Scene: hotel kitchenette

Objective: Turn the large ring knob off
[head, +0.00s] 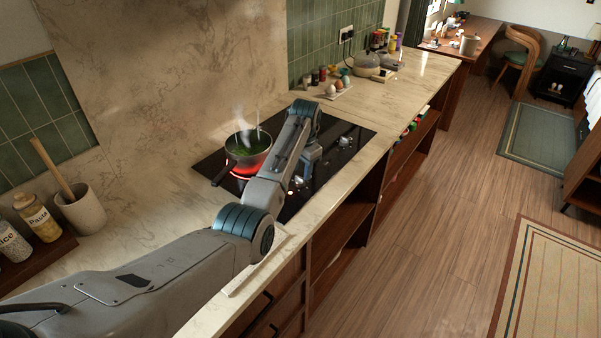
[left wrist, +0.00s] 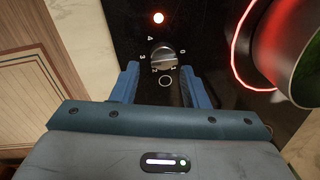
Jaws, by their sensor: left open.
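A silver round knob (left wrist: 164,54) with a raised grip bar sits on the black cooktop (head: 340,152), with printed numbers around it and a small ring mark below it in the left wrist view. I cannot tell which number it points to. In the head view my left gripper (head: 312,163) is over the cooktop's front part. My right gripper is out of view.
A steaming pot (head: 248,150) with green contents stands on a red-glowing ring, its handle towards the front left. It also shows in the left wrist view (left wrist: 305,70). The counter (head: 405,100) beyond is partly clear.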

